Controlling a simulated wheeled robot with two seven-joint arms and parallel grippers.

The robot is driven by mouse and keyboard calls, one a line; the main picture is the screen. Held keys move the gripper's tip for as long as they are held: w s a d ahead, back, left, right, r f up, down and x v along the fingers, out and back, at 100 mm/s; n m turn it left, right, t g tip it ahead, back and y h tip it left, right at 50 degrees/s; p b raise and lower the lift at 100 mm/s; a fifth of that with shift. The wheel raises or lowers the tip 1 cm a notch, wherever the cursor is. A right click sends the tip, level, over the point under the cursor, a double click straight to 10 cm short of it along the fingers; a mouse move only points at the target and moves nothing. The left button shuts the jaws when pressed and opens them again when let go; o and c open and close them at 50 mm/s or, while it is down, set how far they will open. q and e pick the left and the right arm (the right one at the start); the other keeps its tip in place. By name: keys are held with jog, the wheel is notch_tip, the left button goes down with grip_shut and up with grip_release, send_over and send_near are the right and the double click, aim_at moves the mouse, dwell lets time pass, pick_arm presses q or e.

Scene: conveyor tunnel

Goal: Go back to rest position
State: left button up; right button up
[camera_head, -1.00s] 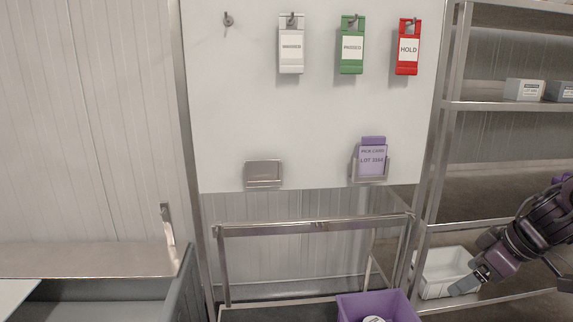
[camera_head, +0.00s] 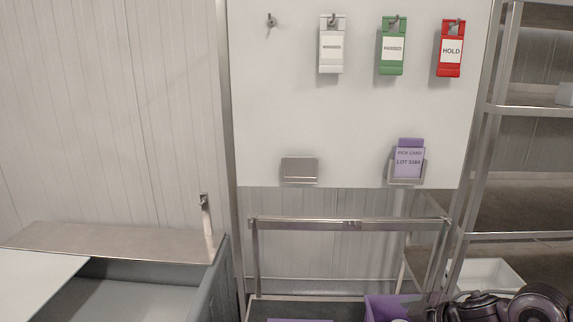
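My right arm (camera_head: 510,305) shows as dark rounded links at the bottom right edge of the head view, in front of the lower shelf. Its gripper fingers cannot be made out, and the lower part of the arm is cut off by the picture edge. My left arm and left gripper are not in view.
A purple bin (camera_head: 385,308) and a purple strip (camera_head: 300,320) sit on the cart (camera_head: 350,224). A white bin (camera_head: 490,272) stands on the shelf rack (camera_head: 490,110) near my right arm. The board (camera_head: 330,120) holds tags and a purple pick card (camera_head: 409,162). A grey container (camera_head: 135,295) is left.

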jog(key=s+a+f+m+t+h, duration=0.1)
jog(key=s+a+f+m+t, duration=0.2)
jog(key=a, duration=0.8)
jog(key=s+d+f+m+g+h, duration=0.1)
jog(key=s+f+m+g+h, duration=0.2)
jog(key=s, duration=0.6)
jog(key=s+d+f+m+g, duration=0.2)
jog(key=s+f+m+g, duration=0.15)
jog(key=s, duration=0.55)
notch_tip(320, 180, down, 42)
jog(key=s+g+b, duration=0.1)
jog(key=g+b, duration=0.1)
jog(key=b, duration=1)
jog(key=s+d+f+b, duration=0.1)
jog(key=s+f+b, duration=0.3)
jog(key=s+f, duration=0.6)
jog(key=s+d+f+n+g+b, duration=0.1)
jog(key=s+f+b, duration=0.4)
jog(key=f, duration=1.2)
jog(key=s+d, duration=0.1)
jog(key=s, duration=0.3)
jog(key=shift+s+d+f, duration=0.2)
jog(key=shift+s+f, duration=0.05)
jog(key=shift+s, duration=0.1)
